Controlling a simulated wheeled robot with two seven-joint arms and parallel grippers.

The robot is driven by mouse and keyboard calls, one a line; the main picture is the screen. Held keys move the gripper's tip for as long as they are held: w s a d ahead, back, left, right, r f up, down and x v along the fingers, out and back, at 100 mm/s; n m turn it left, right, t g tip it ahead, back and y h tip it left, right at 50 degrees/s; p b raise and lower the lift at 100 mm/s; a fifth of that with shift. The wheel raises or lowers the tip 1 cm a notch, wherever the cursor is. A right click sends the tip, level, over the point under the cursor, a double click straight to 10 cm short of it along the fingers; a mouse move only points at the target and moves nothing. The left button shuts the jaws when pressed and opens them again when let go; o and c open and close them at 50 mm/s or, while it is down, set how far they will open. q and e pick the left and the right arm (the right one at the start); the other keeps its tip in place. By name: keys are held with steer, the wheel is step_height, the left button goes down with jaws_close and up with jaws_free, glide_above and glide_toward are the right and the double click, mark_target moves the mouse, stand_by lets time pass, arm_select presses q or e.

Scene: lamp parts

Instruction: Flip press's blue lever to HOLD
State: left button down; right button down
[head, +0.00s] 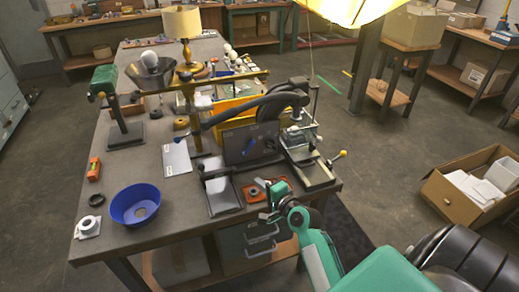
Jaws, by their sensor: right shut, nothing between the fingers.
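A small blue lever (249,147) shows on the face of a dark upright panel (235,150) at the right part of the workbench. Its exact setting and any HOLD marking are too small to read. The press (308,172), a metal frame with a yellow-knobbed handle (340,155), stands just right of the panel. My right gripper (268,214) is at the bench's front edge, below and in front of the panel, apart from the lever. It is shut and empty. My left gripper is not in view.
A small red tray (283,187) and a grey plate (222,197) lie in front of the panel. A blue bowl (125,205) sits at the front left. A brass-coloured stand (195,125) rises left of the panel. An open carton (440,195) is on the floor right.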

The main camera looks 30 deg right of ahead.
mark_target(255, 141)
steer(key=w+d+r+m+t+h, duration=0.2)
steer(key=d+m+h, duration=0.1)
steer(key=d+m, duration=0.3)
steer(key=shift+w+d+r+m+h, duration=0.15)
steer(key=shift+d+m+h, duration=0.2)
steer(key=shift+m, duration=0.25)
steer(key=shift+w, duration=0.1)
steer(key=w, duration=0.3)
steer(key=w+d, duration=0.1)
steer(key=w, duration=0.2)
steer(key=w+p, duration=0.1)
steer(key=w, duration=0.2)
steer(key=shift+w+d+r, duration=0.1)
steer(key=shift+w+d, duration=0.25)
steer(key=shift+w, duration=0.05)
